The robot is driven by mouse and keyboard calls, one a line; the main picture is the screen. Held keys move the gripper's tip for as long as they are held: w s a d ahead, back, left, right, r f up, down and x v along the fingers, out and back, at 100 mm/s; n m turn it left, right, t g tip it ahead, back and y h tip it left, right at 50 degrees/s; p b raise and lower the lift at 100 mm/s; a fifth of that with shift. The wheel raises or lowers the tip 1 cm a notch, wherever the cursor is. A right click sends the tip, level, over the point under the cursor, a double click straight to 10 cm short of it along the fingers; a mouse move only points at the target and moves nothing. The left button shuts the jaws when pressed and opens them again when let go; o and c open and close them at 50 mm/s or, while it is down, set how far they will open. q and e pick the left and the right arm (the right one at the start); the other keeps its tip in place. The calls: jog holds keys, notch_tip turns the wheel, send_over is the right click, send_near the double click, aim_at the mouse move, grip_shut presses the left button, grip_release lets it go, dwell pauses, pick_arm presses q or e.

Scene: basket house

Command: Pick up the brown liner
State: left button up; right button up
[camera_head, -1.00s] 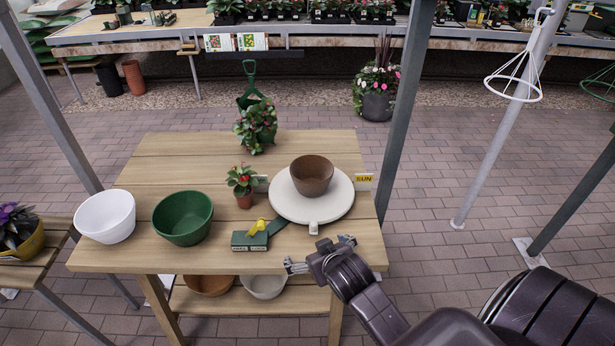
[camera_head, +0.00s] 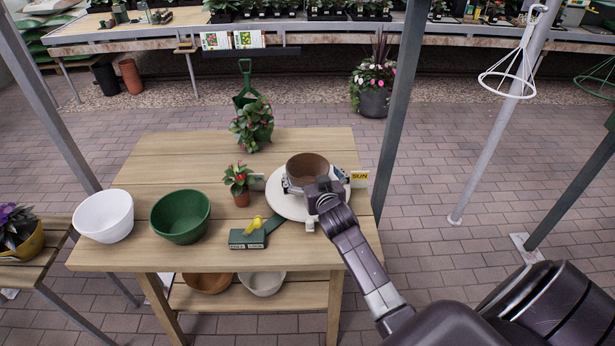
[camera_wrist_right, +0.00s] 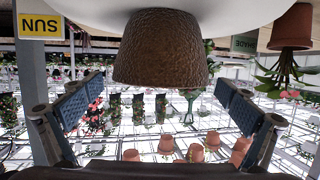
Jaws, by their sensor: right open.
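The brown liner (camera_head: 308,166) is a round brown bowl shape standing upright on a round white plate (camera_head: 284,205) at the right of the wooden table. My right gripper (camera_head: 317,182) is at the near side of the liner, its fingers spread to either side of it in the head view. In the right wrist view the liner (camera_wrist_right: 161,48) appears upside down, between and beyond the two open finger pads (camera_wrist_right: 155,106). A gap shows between the pads and the liner. My left gripper is not in view.
A green bowl (camera_head: 180,217) and a white bowl (camera_head: 104,216) stand on the left of the table. A potted red-flowered plant (camera_head: 239,185), a green block with a yellow piece (camera_head: 248,236) and a yellow SUN sign (camera_head: 359,176) are near the plate. A grey post (camera_head: 401,110) rises behind.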

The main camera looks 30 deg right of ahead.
aim_at(304, 161)
jog(key=shift+x, duration=2.05)
jog(key=c, duration=0.9)
jog(key=shift+r, duration=0.15)
